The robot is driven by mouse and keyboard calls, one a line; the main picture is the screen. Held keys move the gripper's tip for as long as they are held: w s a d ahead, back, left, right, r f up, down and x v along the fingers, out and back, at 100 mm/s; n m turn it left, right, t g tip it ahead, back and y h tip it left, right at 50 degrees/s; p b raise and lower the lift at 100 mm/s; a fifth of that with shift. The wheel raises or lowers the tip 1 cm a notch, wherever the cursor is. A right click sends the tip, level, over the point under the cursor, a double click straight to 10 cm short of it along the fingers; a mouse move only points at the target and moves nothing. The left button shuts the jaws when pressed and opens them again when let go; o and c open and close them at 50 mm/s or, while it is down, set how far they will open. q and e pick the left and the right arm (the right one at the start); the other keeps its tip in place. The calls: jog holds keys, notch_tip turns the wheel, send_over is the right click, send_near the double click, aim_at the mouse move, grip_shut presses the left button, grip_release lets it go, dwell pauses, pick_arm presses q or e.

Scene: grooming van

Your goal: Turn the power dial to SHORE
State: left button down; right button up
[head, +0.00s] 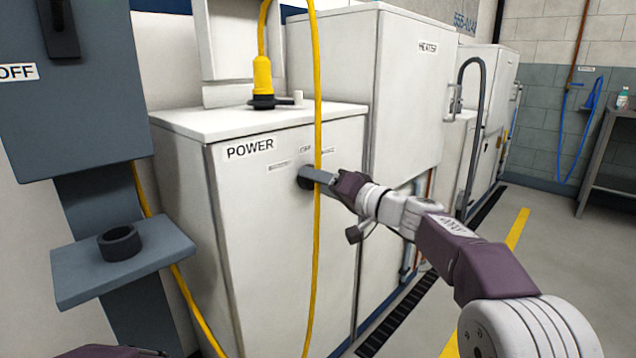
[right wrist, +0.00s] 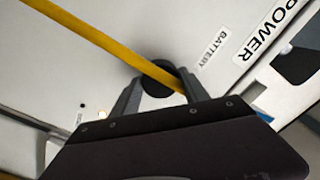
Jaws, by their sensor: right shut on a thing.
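The power dial (head: 303,180) is a dark round knob on the front of the white cabinet with the POWER label (head: 250,148). In the right wrist view the dial (right wrist: 158,78) sits between the fingers of my right gripper (right wrist: 160,92), which is shut on it. That gripper also shows in the head view (head: 318,176), reaching the dial from the right. A BATTERY label (right wrist: 214,46) is beside the dial. Other small labels around it are too small to read. Where the dial points cannot be told. My left gripper's fingers are not in view.
A yellow cable (head: 315,250) hangs down the cabinet front and crosses right at the dial and my right fingers. Its yellow plug (head: 262,78) stands above the cabinet top. A grey shelf (head: 85,275) with a dark ring (head: 119,243) is at left. Floor shows at right.

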jog(key=m+p, duration=0.2)
jog(key=m, duration=1.5)
jog(key=shift+r, duration=0.15)
jog(key=shift+m, duration=0.4)
jog(key=o, duration=1.4)
jog(key=shift+c, duration=0.2)
